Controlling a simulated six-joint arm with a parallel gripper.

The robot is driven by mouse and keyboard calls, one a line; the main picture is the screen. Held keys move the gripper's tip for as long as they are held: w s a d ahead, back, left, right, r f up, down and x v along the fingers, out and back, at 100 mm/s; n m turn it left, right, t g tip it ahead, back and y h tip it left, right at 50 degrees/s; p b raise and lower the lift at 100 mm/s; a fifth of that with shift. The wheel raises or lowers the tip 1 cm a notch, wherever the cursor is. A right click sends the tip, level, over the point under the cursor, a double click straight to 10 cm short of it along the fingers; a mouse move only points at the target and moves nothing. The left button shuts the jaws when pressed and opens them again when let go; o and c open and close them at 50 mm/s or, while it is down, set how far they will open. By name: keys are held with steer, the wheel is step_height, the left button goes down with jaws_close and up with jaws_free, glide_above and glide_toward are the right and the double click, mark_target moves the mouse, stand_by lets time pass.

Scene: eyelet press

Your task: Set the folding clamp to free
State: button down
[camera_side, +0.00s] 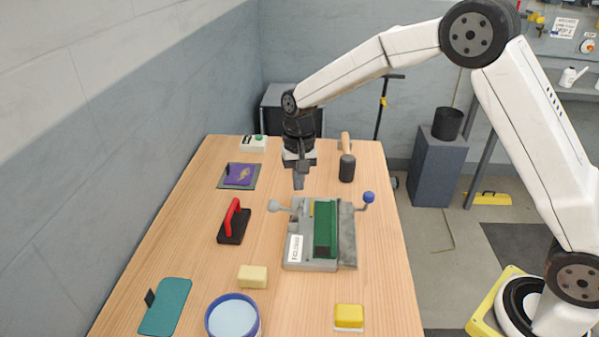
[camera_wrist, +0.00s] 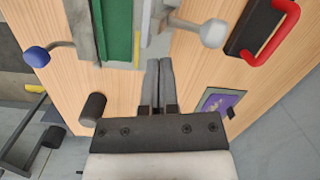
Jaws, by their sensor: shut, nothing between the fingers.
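The press fixture (camera_side: 347,245) stands in the middle of the wooden table, with a grey base and a long green block (camera_side: 325,230) on top. A lever with a blue ball (camera_side: 368,197) rises at its right rear. A lever with a pale grey ball (camera_side: 274,205) sticks out at its left rear. I cannot tell which part is the folding clamp. My gripper (camera_side: 298,188) points down near the fixture's rear edge, between the two balls. In the wrist view its fingers (camera_wrist: 160,62) are together and empty, with the grey ball (camera_wrist: 214,33) to their right and the blue ball (camera_wrist: 37,56) to their left.
A red-handled tool (camera_side: 232,226) lies left of the fixture, and a mallet (camera_side: 347,168) behind it. A purple item (camera_side: 239,174) and a green-buttoned box (camera_side: 254,143) are at the back left. A cream block (camera_side: 253,276), blue-rimmed bowl (camera_side: 210,318) and yellow block (camera_side: 349,316) are in front.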

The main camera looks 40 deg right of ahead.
step_height(320, 180, up, 10)
steer(key=w, duration=0.1)
steer(key=shift+w+f, duration=0.2)
steer(key=shift+w, duration=0.1)
steer(key=shift+s+d+f, duration=0.1)
steer(key=s+d+f+n+t, duration=0.1)
steer(key=s+d+f+n, duration=0.1)
steer(key=s, duration=0.5)
steer(key=s+d+f+n+t, duration=0.1)
steer(key=s+f, duration=0.3)
steer(key=s, duration=0.4)
steer(key=s+d+f+n+t+h, duration=0.1)
steer(key=s+d+f+n, duration=0.1)
steer(key=s, duration=0.5)
steer(key=shift+s+d+f+n+t, duration=0.15)
steer(key=shift+d+f+n+t, duration=0.15)
steer(key=shift+d+f, duration=0.5)
